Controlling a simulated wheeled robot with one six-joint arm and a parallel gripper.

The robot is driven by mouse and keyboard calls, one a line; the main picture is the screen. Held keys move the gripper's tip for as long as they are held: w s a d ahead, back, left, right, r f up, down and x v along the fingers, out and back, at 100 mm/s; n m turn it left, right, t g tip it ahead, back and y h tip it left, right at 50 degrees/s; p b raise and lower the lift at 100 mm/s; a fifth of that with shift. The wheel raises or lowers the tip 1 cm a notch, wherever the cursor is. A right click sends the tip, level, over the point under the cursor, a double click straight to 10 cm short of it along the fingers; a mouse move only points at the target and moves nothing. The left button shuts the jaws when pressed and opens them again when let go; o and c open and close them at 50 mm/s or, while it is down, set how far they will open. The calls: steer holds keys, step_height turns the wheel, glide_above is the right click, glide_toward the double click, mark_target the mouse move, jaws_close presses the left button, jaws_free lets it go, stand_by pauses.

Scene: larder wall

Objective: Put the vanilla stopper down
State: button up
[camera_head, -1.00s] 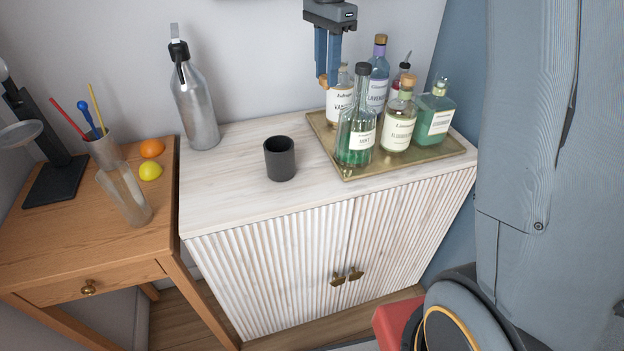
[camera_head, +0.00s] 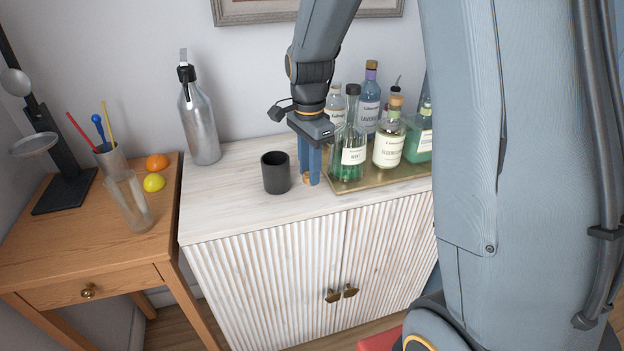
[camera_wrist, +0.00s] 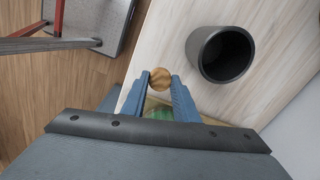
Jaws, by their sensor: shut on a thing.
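The vanilla stopper, a small round wooden piece (camera_wrist: 160,78), is between the fingertips of my gripper (camera_wrist: 160,80) in the wrist view. In the head view the stopper (camera_head: 307,179) shows at the tips of my gripper (camera_head: 309,178), which points down low over the white cabinet top. I cannot tell whether the stopper touches the surface. The vanilla bottle (camera_head: 335,107) stands on the tray behind my gripper, partly hidden, with no stopper visible in it.
A dark cup (camera_head: 276,173) stands just left of my gripper. The brass tray (camera_head: 350,183) with several bottles is close on the right. A grey swing-top bottle (camera_head: 200,125) stands at the back left. The cabinet top (camera_head: 225,205) is clear at front left.

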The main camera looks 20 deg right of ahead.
steer(key=shift+f+p, duration=0.3)
steer(key=shift+f, duration=1.5)
steer(key=shift+f, duration=0.15)
steer(key=o, duration=1)
